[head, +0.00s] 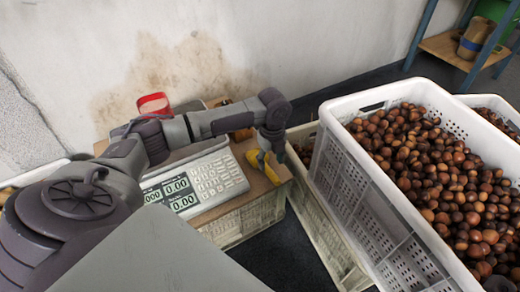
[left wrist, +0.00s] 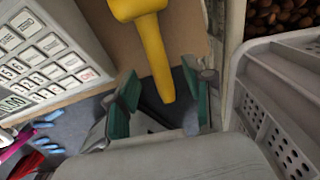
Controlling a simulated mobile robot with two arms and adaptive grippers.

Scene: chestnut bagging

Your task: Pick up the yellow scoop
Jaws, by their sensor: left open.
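The yellow scoop (head: 265,168) lies at the right edge of the wooden surface, beside the scale. In the left wrist view the yellow scoop (left wrist: 151,45) has its handle pointing down between my fingers, with its wider end at the top edge of the picture. My left gripper (head: 273,150) is right at the scoop in the head view and partly covers it. In the left wrist view my left gripper (left wrist: 160,90) is open, with a green-padded finger on each side of the handle end. I cannot tell whether either finger touches it. My right gripper is not in view.
A scale with keypad (head: 218,178) stands left of the scoop. A white crate of chestnuts (head: 377,205) stands close on the right, with other crates beside and below. A red item (head: 154,103) is behind my left arm. The stained wall bounds the back.

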